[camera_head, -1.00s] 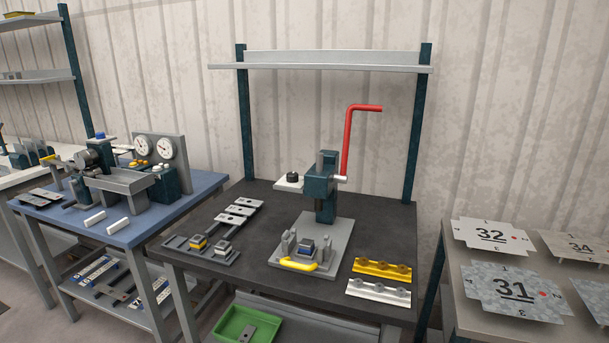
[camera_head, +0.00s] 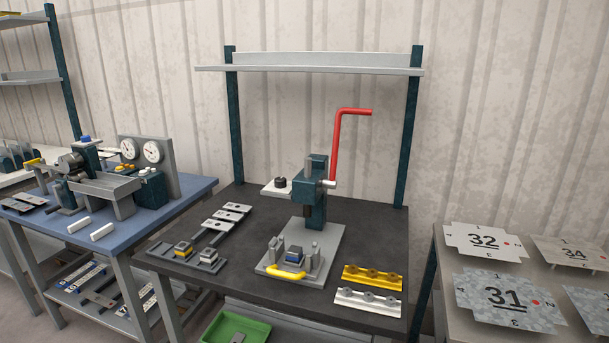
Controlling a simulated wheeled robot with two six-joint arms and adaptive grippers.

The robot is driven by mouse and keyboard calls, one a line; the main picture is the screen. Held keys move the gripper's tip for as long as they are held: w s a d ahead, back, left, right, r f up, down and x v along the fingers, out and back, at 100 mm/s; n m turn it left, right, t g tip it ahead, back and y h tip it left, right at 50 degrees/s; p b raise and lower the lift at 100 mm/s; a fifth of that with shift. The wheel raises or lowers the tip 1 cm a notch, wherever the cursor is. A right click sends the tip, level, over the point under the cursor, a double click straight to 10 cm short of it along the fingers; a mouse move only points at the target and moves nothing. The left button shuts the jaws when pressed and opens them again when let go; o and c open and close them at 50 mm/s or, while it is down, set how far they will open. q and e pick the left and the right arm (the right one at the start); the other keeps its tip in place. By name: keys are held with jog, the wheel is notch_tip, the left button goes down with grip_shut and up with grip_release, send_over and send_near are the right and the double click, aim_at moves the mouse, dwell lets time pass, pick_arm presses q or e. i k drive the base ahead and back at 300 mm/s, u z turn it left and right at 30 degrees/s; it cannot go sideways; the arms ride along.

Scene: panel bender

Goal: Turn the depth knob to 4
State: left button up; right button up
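A dark teal press (camera_head: 316,196) stands on a grey base plate on the black-topped table (camera_head: 375,238). A red crank-shaped lever (camera_head: 336,145) rises from its right side. A small black knob (camera_head: 280,182) sits on a white plate (camera_head: 270,189) on the press's left side; I take it for the depth knob. Its markings are too small to read, so its setting cannot be told. A fixture with a blue-topped block (camera_head: 294,255) and a yellow handle (camera_head: 285,272) is on the base plate. Neither of my grippers is in view.
Yellow (camera_head: 372,275) and white (camera_head: 367,300) bars lie at the front right. A tool rack (camera_head: 187,255) and several plates are left of the press. A blue bench (camera_head: 188,197) stands left, a table with numbered plates (camera_head: 484,240) right. A shelf (camera_head: 310,71) spans behind. A green bin (camera_head: 237,325) is below.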

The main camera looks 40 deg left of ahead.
aim_at(280, 181)
jog(key=i, duration=1.1)
jog(key=u, duration=2.25)
